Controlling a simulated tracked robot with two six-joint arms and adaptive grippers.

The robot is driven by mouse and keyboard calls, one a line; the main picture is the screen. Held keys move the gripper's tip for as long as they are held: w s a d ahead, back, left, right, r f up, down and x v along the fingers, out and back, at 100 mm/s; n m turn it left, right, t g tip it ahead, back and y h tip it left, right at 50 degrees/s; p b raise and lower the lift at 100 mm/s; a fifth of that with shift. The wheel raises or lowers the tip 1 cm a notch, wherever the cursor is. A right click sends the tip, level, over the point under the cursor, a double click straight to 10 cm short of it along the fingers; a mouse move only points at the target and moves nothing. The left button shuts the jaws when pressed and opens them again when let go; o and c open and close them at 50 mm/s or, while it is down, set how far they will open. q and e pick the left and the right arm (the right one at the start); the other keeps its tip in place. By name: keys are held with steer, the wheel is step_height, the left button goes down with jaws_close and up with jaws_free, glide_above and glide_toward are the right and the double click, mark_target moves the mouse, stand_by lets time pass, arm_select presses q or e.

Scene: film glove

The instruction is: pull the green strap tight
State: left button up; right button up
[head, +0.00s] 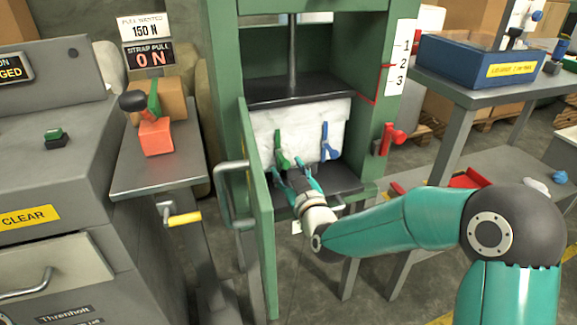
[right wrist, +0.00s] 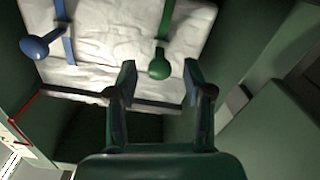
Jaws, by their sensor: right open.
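A green strap (head: 281,150) hangs down the front of a white wrapped bale (head: 300,124) inside the green press. In the right wrist view the green strap (right wrist: 166,22) ends in a green knob (right wrist: 160,68). My right gripper (head: 294,178) is just in front of the bale, low near the strap's end. In the right wrist view my right gripper (right wrist: 160,84) is open, with its fingers spread to either side below the knob. Nothing shows between the fingers. My left gripper is not in view.
A blue strap (head: 327,142) with a blue knob (right wrist: 35,47) hangs to the right of the green one. The press door (head: 262,215) stands open on the left. A red lever (head: 392,135) sits on the right post.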

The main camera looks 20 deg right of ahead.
steer(key=shift+w, duration=1.05)
jaws_close()
